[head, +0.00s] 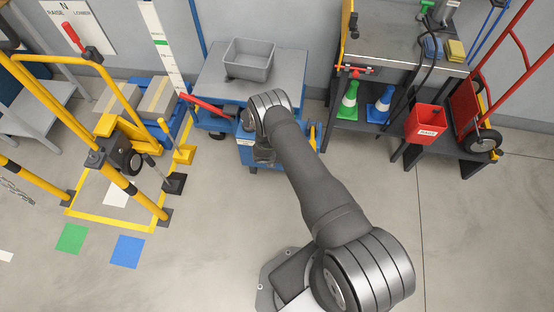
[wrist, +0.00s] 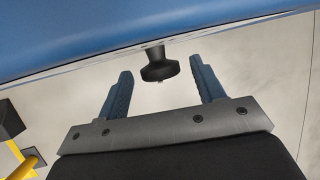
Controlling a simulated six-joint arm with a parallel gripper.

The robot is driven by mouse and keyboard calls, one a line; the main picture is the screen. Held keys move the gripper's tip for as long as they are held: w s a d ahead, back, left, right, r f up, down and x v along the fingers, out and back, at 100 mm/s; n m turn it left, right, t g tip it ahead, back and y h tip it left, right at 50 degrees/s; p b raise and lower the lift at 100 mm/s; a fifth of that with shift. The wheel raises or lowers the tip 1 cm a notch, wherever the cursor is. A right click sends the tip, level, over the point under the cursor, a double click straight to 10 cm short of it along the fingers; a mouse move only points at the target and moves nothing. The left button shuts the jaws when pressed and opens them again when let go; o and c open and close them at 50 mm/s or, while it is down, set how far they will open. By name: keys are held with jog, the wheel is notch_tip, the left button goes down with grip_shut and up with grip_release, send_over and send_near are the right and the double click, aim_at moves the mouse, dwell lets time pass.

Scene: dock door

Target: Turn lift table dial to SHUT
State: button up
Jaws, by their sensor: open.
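The blue lift table (head: 206,82) stands against the back wall in the head view, a grey bin on top. Its blue body (wrist: 130,28) fills the top of the wrist view. A black flared knob on a short stem, which looks like the dial (wrist: 158,72), sticks out below the blue edge. My gripper (wrist: 161,65) is open, with one blue finger on each side of the knob and visible gaps between. Whether the knob sits fully between the fingertips in depth is unclear. No dial marking is readable. In the head view my arm hides the dial and most of my gripper.
A yellow rail frame (head: 122,178) stands left of the lift table. The grey bin (head: 249,60) sits on the table, and a red handle (head: 208,105) sticks out at its left. The floor in front is mostly clear.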

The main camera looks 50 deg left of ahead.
jog(key=shift+w+f, duration=0.1)
jog(key=shift+f, duration=0.1)
jog(key=c, duration=0.9)
jog(key=shift+c, duration=0.2)
jog(key=shift+w, duration=0.1)
jog(key=shift+g, duration=0.3)
jog(key=shift+y, duration=0.4)
jog(key=shift+g, duration=0.3)
